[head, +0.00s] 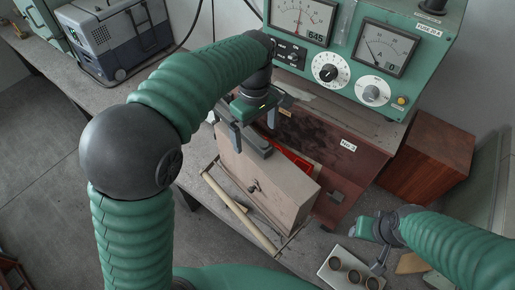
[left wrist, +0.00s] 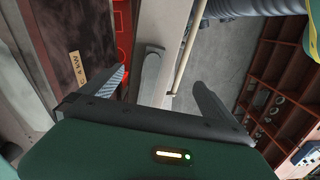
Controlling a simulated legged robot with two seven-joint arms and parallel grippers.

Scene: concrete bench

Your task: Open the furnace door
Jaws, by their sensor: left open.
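The furnace (head: 345,165) has a dark red-brown front under a green control panel. Its pale door (head: 268,185) stands partly open, with a red-glowing gap (head: 291,157) between door and body. A wooden bar handle (head: 228,203) on thin metal arms runs along the door's outer face. My left gripper (head: 253,131) is open over the door's top edge. In the left wrist view, its fingers (left wrist: 160,75) are spread, with the door edge (left wrist: 178,35) and a grey metal piece (left wrist: 151,72) between them; contact cannot be told. My right gripper (head: 370,245) is at lower right; its jaws are unclear.
A white tray (head: 333,278) with several small crucibles lies below my right gripper. A wooden box (head: 428,158) stands right of the furnace. A grey-blue case (head: 115,38) sits on the bench (head: 80,92) at upper left. Open floor (head: 45,150) lies at left.

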